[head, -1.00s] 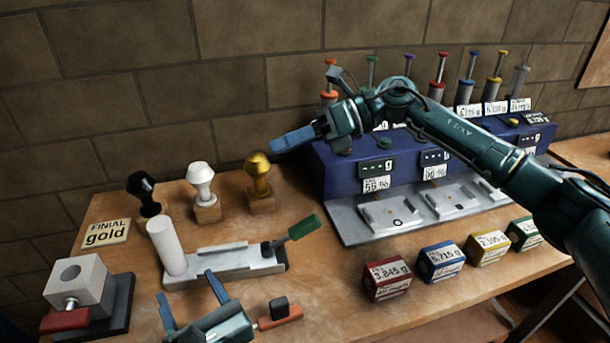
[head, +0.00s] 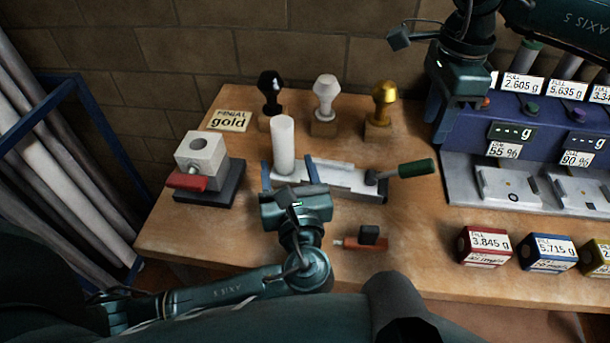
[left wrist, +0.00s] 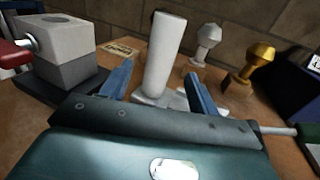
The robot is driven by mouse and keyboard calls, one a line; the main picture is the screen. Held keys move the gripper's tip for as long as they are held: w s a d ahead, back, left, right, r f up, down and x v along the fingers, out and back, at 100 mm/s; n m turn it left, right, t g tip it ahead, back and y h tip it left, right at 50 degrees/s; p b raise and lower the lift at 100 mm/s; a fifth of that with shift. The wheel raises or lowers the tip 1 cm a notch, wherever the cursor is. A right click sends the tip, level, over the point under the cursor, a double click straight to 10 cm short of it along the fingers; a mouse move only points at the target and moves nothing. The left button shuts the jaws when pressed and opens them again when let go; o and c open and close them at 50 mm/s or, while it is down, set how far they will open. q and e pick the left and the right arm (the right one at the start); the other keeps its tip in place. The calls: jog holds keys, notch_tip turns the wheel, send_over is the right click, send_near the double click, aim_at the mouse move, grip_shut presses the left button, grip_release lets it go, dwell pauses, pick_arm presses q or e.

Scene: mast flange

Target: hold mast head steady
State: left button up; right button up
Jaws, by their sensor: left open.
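A white cylinder (head: 283,146), which looks like the mast, stands upright on the left end of a grey fixture (head: 340,181) with a green-handled lever (head: 410,168). My left gripper (head: 289,172) is open at the near side of the cylinder's foot. In the left wrist view the white cylinder (left wrist: 164,56) shows between the two blue fingers, with gaps on both sides; I cannot tell how deep it sits between them. My right gripper (head: 456,108) points down at the left end of the blue station; its fingers are partly hidden.
Black (head: 271,92), white (head: 325,98) and gold (head: 384,103) finials stand on blocks behind the fixture. A grey block vise (head: 205,165) is at left, by a "FINIAL gold" card (head: 229,121). A red-orange tool (head: 363,242) lies in front. The blue dispensing station (head: 470,130) and labelled boxes (head: 486,246) are at right.

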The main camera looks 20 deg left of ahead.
aim_at(282, 142)
pick_arm(q)
jog(key=x, duration=0.7)
jog(key=shift+w+a, duration=0.2)
jog(key=shift+w, duration=0.1)
grip_shut()
pick_arm(e)
jog(key=shift+o, duration=0.8)
jog(key=shift+a, duration=0.1)
